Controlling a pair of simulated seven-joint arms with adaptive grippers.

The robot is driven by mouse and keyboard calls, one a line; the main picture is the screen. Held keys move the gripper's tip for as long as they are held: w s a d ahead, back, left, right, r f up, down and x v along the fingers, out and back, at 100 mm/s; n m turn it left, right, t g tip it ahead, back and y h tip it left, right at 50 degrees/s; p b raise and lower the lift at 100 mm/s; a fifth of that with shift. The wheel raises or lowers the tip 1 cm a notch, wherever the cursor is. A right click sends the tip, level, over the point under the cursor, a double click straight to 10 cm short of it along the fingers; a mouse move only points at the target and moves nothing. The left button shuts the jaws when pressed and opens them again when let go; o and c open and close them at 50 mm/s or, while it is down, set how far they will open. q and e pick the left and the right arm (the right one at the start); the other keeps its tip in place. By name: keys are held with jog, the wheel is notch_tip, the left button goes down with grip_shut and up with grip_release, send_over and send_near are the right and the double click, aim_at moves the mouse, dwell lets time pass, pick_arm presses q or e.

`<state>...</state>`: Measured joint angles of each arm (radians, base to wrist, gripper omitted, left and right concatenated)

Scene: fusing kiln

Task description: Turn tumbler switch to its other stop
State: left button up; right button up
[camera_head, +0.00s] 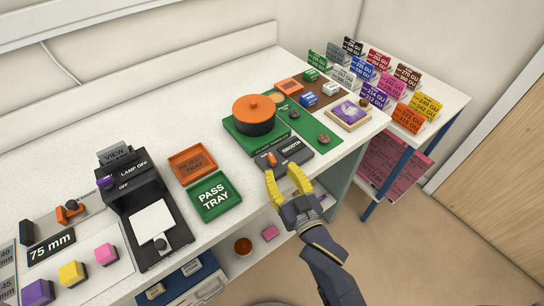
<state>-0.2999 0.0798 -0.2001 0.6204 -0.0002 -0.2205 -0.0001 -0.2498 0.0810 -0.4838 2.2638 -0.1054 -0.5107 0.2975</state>
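A dark grey switch box (290,154) with pale lettering, too small to read surely, lies at the front edge of the white bench. A small orange lever (272,159) stands at its left end and looks like the tumbler switch. My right gripper (284,178), with yellow fingers, is just in front of the box, at the bench edge. Its fingers are spread apart with nothing between them. The left fingertip shows close below the lever; I cannot tell whether they touch. My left gripper is not in view.
An orange-lidded pot (255,112) on a green base stands right behind the box. The green pass tray (215,197) and orange reject tray (192,165) lie to the left. A black lamp viewer (140,190) has a purple knob (106,181). A green board (313,131) lies right.

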aim_at(275, 163)
jog(key=shift+x, duration=3.15)
jog(key=shift+c, duration=0.3)
grip_shut()
jog(key=shift+f, duration=0.1)
